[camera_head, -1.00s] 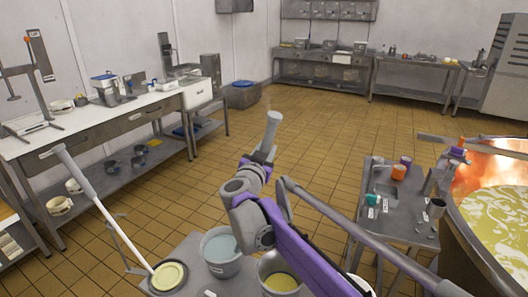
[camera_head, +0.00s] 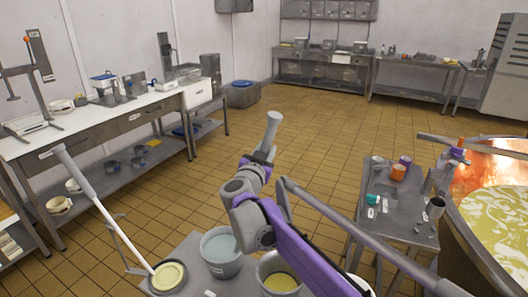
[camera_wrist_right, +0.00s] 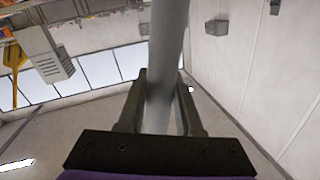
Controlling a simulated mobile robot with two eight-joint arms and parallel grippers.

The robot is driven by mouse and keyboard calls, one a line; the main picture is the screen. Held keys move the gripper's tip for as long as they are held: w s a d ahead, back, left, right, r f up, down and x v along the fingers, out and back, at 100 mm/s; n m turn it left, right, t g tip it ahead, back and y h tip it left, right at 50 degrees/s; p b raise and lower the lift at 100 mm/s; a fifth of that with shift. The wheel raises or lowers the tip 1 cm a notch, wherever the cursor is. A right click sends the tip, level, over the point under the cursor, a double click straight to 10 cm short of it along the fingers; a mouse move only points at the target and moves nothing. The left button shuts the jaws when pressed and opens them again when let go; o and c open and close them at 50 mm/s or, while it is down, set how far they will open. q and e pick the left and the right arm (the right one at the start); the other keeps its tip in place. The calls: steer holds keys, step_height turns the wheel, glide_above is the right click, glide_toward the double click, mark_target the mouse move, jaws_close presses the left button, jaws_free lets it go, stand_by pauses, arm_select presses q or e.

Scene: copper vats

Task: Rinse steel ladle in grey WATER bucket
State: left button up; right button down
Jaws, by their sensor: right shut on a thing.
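My right gripper (camera_head: 262,155) is shut on a grey handle (camera_head: 272,125), whose thick end stands up above the jaws. The right wrist view shows the jaws (camera_wrist_right: 158,100) closed around this grey shaft (camera_wrist_right: 167,45). Its lower part and any ladle bowl are hidden behind my purple arm. A grey bucket of pale bluish water (camera_head: 208,262) stands at the bottom centre, left of and below the gripper. I cannot read a label on it. My left gripper is not in view.
A second bucket with yellow liquid (camera_head: 262,271) stands right of the water. A small cart (camera_head: 408,225) and a copper vat (camera_head: 455,225) stand at right.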

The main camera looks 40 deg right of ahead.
steer(key=shift+w+v, duration=0.2)
steer(key=shift+v, duration=0.85)
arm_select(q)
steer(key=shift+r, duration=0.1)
arm_select(e)
steer(key=shift+a, duration=0.15)
stand_by(0.4)
arm_select(q)
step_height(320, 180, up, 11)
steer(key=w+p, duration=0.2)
steer(key=p, duration=0.7)
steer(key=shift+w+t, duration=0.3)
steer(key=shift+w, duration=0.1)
arm_select(e)
step_height(320, 180, up, 16)
steer(key=shift+f, duration=0.2)
